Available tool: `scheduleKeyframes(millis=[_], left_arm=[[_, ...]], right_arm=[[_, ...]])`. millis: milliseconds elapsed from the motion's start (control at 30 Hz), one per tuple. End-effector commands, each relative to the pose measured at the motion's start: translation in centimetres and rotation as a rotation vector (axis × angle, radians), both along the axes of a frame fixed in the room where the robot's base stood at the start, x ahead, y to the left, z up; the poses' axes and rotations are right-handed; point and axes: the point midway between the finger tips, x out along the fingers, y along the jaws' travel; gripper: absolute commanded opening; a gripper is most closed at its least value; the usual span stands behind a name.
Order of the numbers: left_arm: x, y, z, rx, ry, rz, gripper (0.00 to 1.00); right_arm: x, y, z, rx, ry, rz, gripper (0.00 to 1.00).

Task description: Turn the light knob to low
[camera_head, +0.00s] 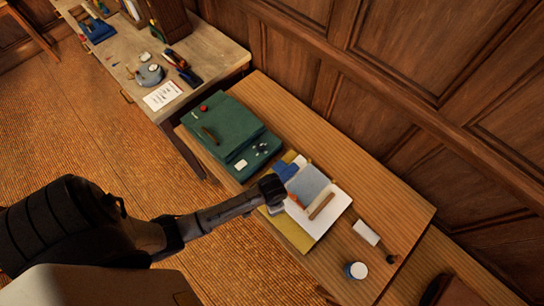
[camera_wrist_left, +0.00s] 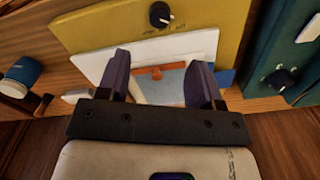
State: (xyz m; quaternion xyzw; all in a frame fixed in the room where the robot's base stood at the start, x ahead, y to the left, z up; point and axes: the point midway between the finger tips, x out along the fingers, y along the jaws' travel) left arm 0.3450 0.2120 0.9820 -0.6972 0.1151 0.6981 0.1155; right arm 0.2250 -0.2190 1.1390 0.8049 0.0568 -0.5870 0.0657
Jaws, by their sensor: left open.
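A black round knob with a pale pointer line (camera_wrist_left: 160,14) sits on the yellow board (camera_wrist_left: 205,20) at the top of the left wrist view, with tiny marks I cannot read beside it. In the head view the yellow board (camera_head: 290,232) shows, but my arm seems to hide that knob. My left gripper (camera_head: 272,193) is over the board's left side; its fingers are apart with nothing gripped between them (camera_wrist_left: 161,66). The knob lies beyond the fingertips, apart from them. My right gripper is not in view.
White paper (camera_head: 328,212) with a blue-grey sheet (camera_head: 308,184) lies on the board. A green case (camera_head: 225,130) with dark knobs stands left; one knob shows in the wrist view (camera_wrist_left: 280,80). A white jar (camera_head: 356,270) and a white block (camera_head: 366,232) stand right.

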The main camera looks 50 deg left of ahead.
Motion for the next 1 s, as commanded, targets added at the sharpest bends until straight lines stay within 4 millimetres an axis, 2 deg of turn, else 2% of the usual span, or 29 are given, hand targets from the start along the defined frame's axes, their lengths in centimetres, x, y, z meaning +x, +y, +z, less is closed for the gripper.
scheduleKeyframes(millis=[200, 500, 733, 1000], left_arm=[[-0.1, -0.1, -4.3, -0.001, 0.003, 0.001, 0.6], [-0.1, 0.0, -9.0, -0.001, 0.001, 0.001, 0.6], [0.0, -0.1, -10.8, -0.001, -0.001, 0.0, 0.6], [0.0, 0.0, -11.2, -0.001, -0.002, 0.0, 0.6]], right_arm=[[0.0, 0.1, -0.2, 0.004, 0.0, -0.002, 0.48], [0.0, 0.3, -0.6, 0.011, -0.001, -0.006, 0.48], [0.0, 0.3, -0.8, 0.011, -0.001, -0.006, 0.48], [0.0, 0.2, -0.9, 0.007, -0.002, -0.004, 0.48]])
